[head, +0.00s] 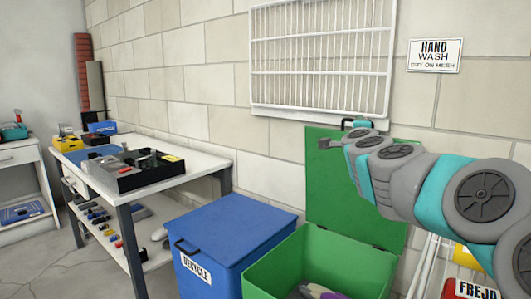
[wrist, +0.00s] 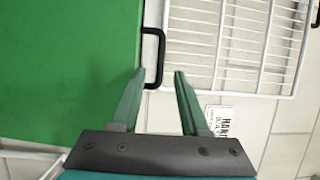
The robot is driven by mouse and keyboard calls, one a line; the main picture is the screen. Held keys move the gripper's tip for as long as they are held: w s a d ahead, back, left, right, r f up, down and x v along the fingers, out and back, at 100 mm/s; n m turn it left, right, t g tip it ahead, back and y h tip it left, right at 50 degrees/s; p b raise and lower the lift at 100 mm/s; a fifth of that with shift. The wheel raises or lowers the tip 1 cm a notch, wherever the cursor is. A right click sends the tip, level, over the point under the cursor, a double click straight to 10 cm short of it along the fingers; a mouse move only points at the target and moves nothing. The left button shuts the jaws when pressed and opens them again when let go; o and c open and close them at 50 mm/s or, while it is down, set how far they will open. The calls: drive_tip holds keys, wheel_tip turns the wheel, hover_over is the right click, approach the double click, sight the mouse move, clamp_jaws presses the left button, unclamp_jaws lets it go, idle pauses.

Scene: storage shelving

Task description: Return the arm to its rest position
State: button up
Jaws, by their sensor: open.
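My arm (head: 430,190) reaches in from the right side of the head view, grey and teal, stretched toward the wall above the green bin. Its far end is in front of the raised green lid (head: 335,205), and the fingers are largely hidden there. The green lid (wrist: 65,65) fills the left of that view. Its black handle (wrist: 160,45) shows just beyond the left fingertip; I cannot tell whether they touch.
The open green bin (head: 262,278) holds some items. A shut blue recycle bin (head: 235,230) stands to its left. A white workbench (head: 205,152) carries a black tray (head: 125,178). A white wire rack (head: 320,60) and a hand wash sign (head: 435,55) are on the wall.

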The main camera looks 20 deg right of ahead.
drive_tip(key=a+f+n+t+y, duration=0.15)
drive_tip(key=a+n+y, duration=0.3)
drive_tip(key=a, duration=0.45)
drive_tip(key=a+f+n+y, duration=0.2)
drive_tip(key=a+n+y, duration=0.25)
drive_tip(key=a, duration=0.45)
drive_tip(key=s+a+f+n+g+y, duration=0.25)
drive_tip(key=s+a+f+n, duration=0.25)
drive_tip(key=a+f, duration=0.25)
drive_tip(key=s+a+f+n+g+y, duration=0.2)
drive_tip(key=s+a+f+n+g, duration=0.2)
drive_tip(key=a+f, duration=0.35)
drive_tip(key=s+a+f+n+g+h, duration=0.1)
drive_tip(key=s+f+n+g, duration=0.45)
drive_tip(key=s+f, duration=1.05)
drive_tip(key=s+d+f+g+h, duration=0.1)
drive_tip(key=s+d+g, duration=0.1)
drive_tip(key=s, duration=0.7)
drive_tip(key=s+d+f+g+h, duration=0.2)
drive_tip(key=s+g, duration=0.3)
drive_tip(key=s, duration=0.4)
drive_tip(key=shift+d, duration=0.8)
drive_tip(key=shift+n, duration=0.25)
drive_tip(key=shift+d, duration=0.1)
